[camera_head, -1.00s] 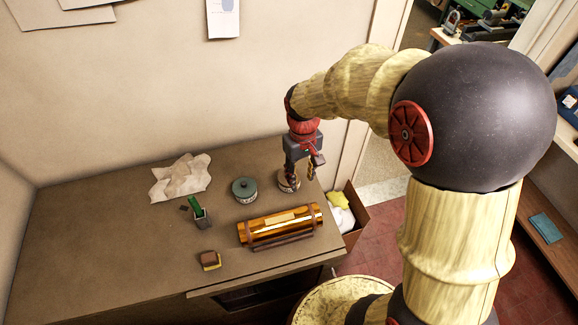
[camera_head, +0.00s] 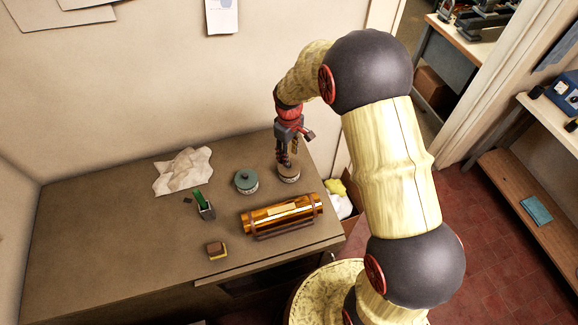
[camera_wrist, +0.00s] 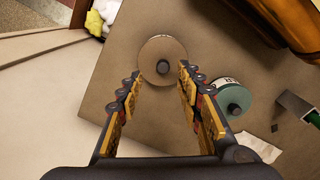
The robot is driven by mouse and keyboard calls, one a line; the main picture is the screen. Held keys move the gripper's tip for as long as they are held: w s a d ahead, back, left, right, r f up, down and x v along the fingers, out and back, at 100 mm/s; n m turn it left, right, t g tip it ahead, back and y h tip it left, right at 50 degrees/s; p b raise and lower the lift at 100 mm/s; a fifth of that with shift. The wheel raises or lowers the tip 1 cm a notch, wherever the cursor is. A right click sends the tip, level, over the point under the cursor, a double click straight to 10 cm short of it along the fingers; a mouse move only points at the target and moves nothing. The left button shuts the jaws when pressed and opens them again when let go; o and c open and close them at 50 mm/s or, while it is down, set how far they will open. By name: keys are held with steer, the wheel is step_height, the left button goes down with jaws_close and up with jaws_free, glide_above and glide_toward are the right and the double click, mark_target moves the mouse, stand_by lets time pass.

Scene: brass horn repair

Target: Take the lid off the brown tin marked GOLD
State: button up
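The brown tin (camera_head: 288,174) stands near the back right of the bench, with a pale side and a brown lid on top. My gripper (camera_head: 287,161) points down just above the tin. In the wrist view my gripper (camera_wrist: 160,82) is open, its two fingers apart on either side of the knob's line, with nothing between them. Whether a fingertip touches the lid cannot be told.
A green-lidded tin (camera_head: 246,181) stands left of the brown tin. A brass cylinder (camera_head: 282,214) on a cradle lies in front. A small holder with a green item (camera_head: 205,208), a sponge-like block (camera_head: 216,250) and crumpled paper (camera_head: 183,171) are farther left. The left bench is clear.

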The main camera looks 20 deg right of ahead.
mark_target(294, 169)
steer(key=f, duration=0.4)
steer(key=shift+s+a+p, duration=0.1)
steer(key=shift+s+p, duration=0.15)
steer(key=shift+p, duration=0.15)
steer(key=shift+c, duration=0.8)
steer(key=c, duration=0.7)
jaws_close()
